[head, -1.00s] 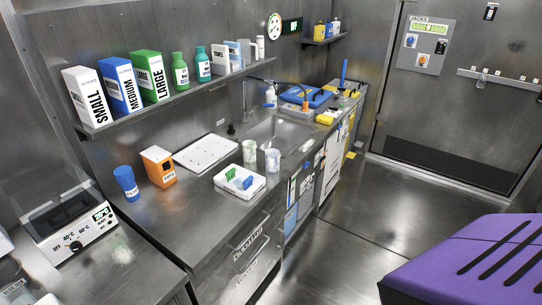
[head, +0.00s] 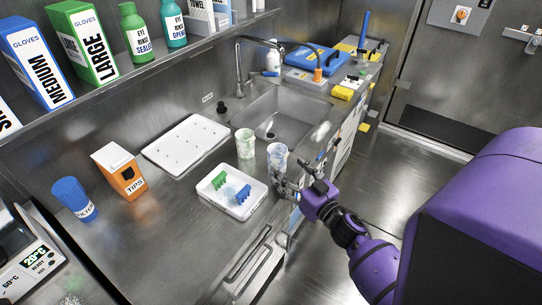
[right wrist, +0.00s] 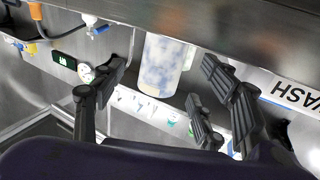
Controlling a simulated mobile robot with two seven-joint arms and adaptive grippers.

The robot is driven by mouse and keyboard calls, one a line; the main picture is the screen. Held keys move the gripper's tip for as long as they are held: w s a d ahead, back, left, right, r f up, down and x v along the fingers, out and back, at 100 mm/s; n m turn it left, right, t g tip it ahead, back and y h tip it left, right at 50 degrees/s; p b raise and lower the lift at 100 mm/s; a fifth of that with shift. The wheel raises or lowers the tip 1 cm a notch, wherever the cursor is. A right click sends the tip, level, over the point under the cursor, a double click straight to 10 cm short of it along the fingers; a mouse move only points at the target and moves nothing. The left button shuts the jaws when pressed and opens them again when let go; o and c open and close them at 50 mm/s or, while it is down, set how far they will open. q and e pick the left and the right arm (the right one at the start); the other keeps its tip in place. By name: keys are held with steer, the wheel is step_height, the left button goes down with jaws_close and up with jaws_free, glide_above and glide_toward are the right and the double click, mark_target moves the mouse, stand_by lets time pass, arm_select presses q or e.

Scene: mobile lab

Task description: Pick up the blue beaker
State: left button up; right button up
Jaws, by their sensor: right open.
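The blue beaker (head: 277,157), pale with mottled blue, stands upright on the steel counter near its front edge, just before the sink. My right gripper (head: 298,177) comes in from the lower right in the head view, close beside the beaker's lower right side. In the right wrist view, which looks upside down, the beaker (right wrist: 162,65) shows ahead, between the spread fingers of the open right gripper (right wrist: 165,80). Nothing is held. Whether a finger touches the beaker cannot be told. My left gripper is not in view.
A greenish beaker (head: 245,144) stands just left of the blue one. A white tray (head: 236,212) with green and blue pieces sits in front. The sink (head: 284,122), a white perforated mat (head: 186,140), an orange tips box (head: 120,172) and a blue filter container (head: 73,198) are nearby.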

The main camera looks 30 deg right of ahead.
mark_target(283, 163)
steer(key=shift+w+r, duration=0.15)
steer(key=shift+w, duration=0.35)
steer(key=shift+w+r, duration=0.15)
steer(key=shift+w, duration=0.1)
steer(key=w, duration=0.4)
steer(key=shift+w+a+p, duration=0.2)
steer(key=shift+w+p, duration=0.1)
steer(key=shift+p, duration=0.05)
steer(key=shift+w, duration=0.15)
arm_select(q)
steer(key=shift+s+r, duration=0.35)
arm_select(e)
steer(key=c, duration=1.2)
